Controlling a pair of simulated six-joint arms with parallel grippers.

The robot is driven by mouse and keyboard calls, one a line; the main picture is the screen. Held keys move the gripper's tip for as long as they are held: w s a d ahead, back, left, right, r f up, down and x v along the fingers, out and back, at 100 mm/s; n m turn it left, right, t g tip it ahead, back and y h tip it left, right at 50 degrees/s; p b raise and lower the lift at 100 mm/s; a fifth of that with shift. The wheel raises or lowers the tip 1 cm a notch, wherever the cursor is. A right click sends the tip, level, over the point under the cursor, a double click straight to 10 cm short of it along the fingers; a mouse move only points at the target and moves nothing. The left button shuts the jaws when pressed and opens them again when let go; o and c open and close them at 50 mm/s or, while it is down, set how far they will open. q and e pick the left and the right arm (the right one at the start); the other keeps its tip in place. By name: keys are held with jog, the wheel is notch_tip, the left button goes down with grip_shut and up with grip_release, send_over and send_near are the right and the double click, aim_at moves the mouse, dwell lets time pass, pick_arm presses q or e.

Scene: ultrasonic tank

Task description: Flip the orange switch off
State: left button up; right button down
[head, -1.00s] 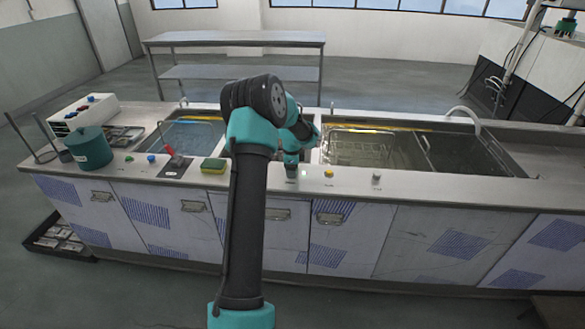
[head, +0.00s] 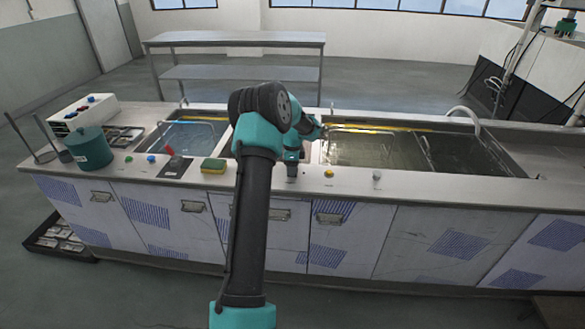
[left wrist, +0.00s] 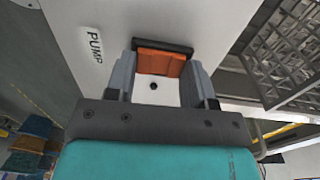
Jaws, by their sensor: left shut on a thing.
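The orange switch (left wrist: 160,63) shows in the left wrist view as an orange rocker in a dark frame on a pale panel. A white label reading PUMP (left wrist: 94,43) is beside it. My left gripper (left wrist: 161,78) has one grey finger on each side of the switch and is shut on it. In the head view my left gripper (head: 291,174) is low at the counter's front, left of a yellow button (head: 329,173). The switch is hidden by my gripper there. My right gripper is not in view.
The steel counter (head: 440,188) holds water-filled tanks (head: 365,148) behind my gripper. A yellow-green sponge (head: 213,166), a red-handled lever (head: 172,153) and a teal pot (head: 90,148) are to the left. A grey knob (head: 376,176) is to the right.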

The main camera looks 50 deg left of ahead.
pick_arm(q)
jog(key=shift+w+a+g+h, duration=0.1)
jog(key=shift+a+g+h, duration=0.05)
jog(key=shift+g+h, duration=0.25)
jog(key=o, duration=0.9)
jog(key=r, duration=0.5)
jog(key=w+a+r, duration=0.1)
jog(key=r, duration=1.1)
jog(key=shift+w+a+r, duration=0.15)
jog(key=shift+w+a, duration=0.15)
jog(key=shift+a, duration=0.05)
